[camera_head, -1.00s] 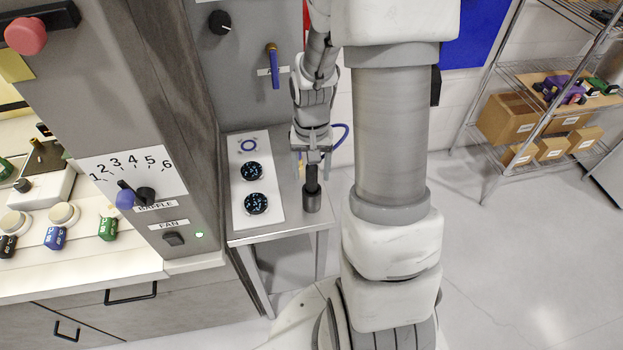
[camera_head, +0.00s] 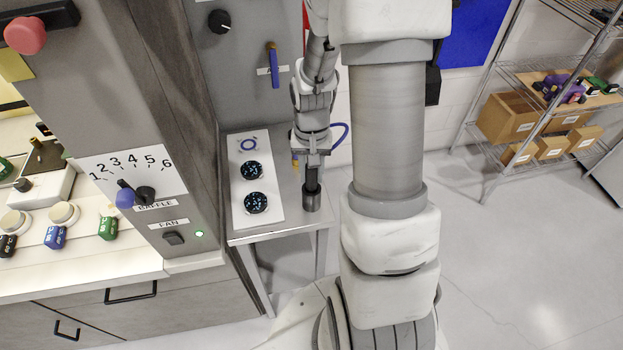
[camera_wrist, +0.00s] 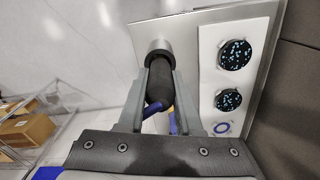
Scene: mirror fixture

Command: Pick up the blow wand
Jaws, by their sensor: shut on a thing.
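The blow wand (camera_wrist: 156,88) has a black handle and stands in a dark cylindrical holder (camera_head: 311,201) on the small metal side table. The holder's metal rim (camera_wrist: 158,49) shows in the wrist view. My gripper (camera_head: 312,176) is above the holder with its fingers around the handle. In the wrist view my gripper (camera_wrist: 160,72) is shut on the wand, one finger on each side. A blue piece and a bit of yellow show between the fingers near the palm. The wand's lower end is hidden inside the holder.
A white panel (camera_head: 260,215) with two speckled dark discs and a blue ring lies left of the holder. The grey cabinet (camera_head: 180,100) rises to the left. A blue hose (camera_head: 341,135) loops behind my gripper. A wire shelf with boxes (camera_head: 512,117) stands at right.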

